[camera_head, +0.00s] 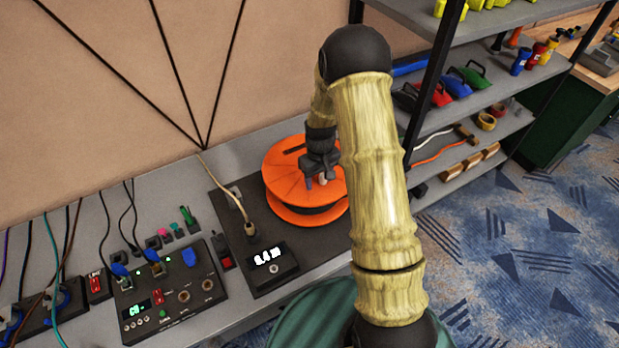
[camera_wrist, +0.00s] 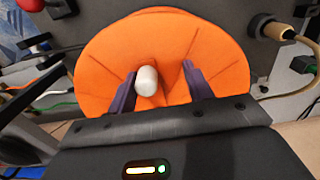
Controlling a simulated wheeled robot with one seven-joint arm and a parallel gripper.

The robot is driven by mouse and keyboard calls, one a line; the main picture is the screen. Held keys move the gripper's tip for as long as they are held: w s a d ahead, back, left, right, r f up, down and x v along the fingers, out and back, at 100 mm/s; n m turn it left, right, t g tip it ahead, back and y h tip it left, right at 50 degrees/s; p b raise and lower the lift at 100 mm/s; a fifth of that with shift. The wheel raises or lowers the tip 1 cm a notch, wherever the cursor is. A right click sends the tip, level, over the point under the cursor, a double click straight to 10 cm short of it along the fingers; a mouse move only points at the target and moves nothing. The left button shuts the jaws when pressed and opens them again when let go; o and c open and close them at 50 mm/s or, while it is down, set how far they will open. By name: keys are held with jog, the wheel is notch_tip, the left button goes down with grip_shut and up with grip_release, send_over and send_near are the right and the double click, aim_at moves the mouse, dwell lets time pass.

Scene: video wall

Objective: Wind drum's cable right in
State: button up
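The orange cable drum (camera_head: 283,182) lies flat on a dark base (camera_head: 250,268) on the bench. It fills the middle of the wrist view (camera_wrist: 110,50). A white rounded crank knob (camera_wrist: 147,80) stands up from its top. My gripper (camera_head: 318,183) is over the drum, pointing down. A tan cable (camera_head: 228,182) with a plug (camera_head: 250,231) lies left of the drum. How much cable is on the drum is hidden.
A lit display (camera_head: 268,257) on the base shows a reading ending in m. A control box (camera_head: 168,290) with blue plugs stands at left. A shelf rack (camera_head: 470,100) with tools stands close at right, its dark post near my arm. Patterned carpet (camera_head: 530,260) is clear.

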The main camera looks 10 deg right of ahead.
dwell(0.4)
jog(key=shift+w+d+r+p, duration=0.1)
jog(key=shift+r+p, duration=0.35)
jog(key=shift+r, duration=0.1)
jog(key=shift+r+p, duration=2.05)
jog(key=shift+r, duration=0.9)
jog(key=shift+d, duration=0.1)
